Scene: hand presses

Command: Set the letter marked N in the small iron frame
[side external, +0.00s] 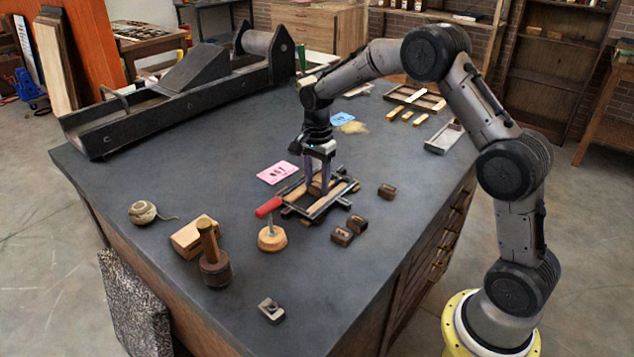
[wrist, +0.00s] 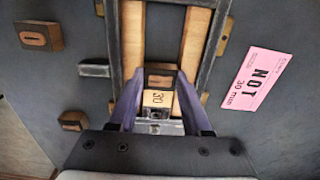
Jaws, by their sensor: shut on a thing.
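The small iron frame (side external: 313,209) lies on the dark bench, with pale wooden strips along its inner sides. It also shows in the wrist view (wrist: 208,58). My gripper (side external: 318,186) points down at the frame's inside, its two fingers shut on a letter block (wrist: 158,98). The block's pale top carries dark marks that look like "30"; I cannot make out an N. It sits between the wooden strips; whether it touches the bench is hidden. A darker brown piece (wrist: 160,78) shows just beyond it.
Loose dark blocks (side external: 387,191) (side external: 357,223) (side external: 342,236) lie right of the frame. A pink card (side external: 278,173) lies left of it. A red-handled tool (side external: 270,236), a mallet (side external: 213,262) and a twine ball (side external: 143,212) stand nearer left.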

